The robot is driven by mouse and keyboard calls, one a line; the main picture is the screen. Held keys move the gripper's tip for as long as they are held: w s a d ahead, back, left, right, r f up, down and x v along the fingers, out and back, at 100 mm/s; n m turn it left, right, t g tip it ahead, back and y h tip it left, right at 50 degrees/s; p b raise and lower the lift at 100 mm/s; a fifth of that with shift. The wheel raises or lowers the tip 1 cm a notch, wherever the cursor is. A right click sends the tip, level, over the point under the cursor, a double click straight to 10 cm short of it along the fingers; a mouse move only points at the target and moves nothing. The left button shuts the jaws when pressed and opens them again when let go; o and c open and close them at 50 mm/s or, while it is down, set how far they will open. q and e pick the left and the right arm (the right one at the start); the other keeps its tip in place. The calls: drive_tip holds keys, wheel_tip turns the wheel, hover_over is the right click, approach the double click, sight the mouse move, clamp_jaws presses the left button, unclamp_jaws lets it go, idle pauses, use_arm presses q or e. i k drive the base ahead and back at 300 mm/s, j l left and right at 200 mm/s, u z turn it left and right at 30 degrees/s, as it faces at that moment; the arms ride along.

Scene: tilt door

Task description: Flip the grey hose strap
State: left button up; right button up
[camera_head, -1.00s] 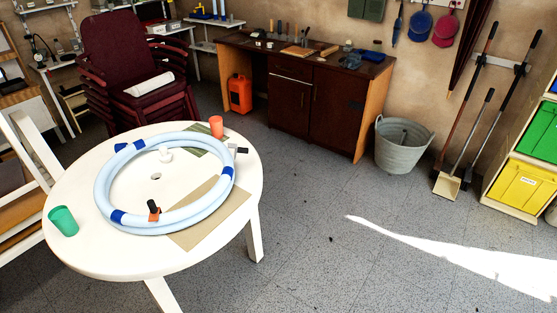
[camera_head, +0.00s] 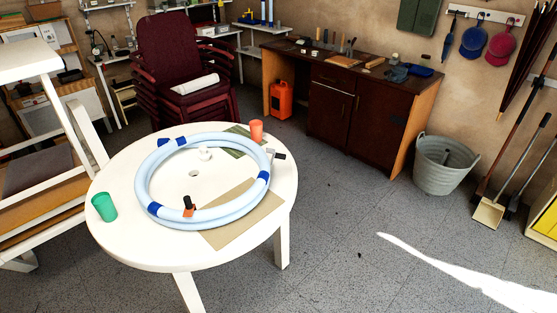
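A pale blue hose (camera_head: 152,180) with dark blue bands lies coiled in a ring on the round white table (camera_head: 125,238). A small grey and black piece, which looks like the grey hose strap (camera_head: 278,156), sits at the ring's right side near the table edge. It is too small to tell which way its flap lies. An orange and black strap (camera_head: 189,208) is on the near part of the ring, with its black part standing up. Neither of my grippers is in view.
A tan sheet (camera_head: 240,215) lies partly under the hose. A white wooden chair (camera_head: 75,110) is close at left. The floor (camera_head: 340,220) right of the table is clear.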

sight(276, 155)
drive_tip(key=i+l+u, duration=0.1)
drive_tip(key=u, duration=0.8)
drive_tip(key=i+l+u, duration=0.15)
drive_tip(key=l+u, duration=0.25)
drive_tip(key=l, duration=0.35)
drive_tip(key=l+u, duration=0.35)
drive_tip(key=l, duration=0.35)
drive_tip(key=l+u, duration=0.4)
drive_tip(key=l, duration=0.35)
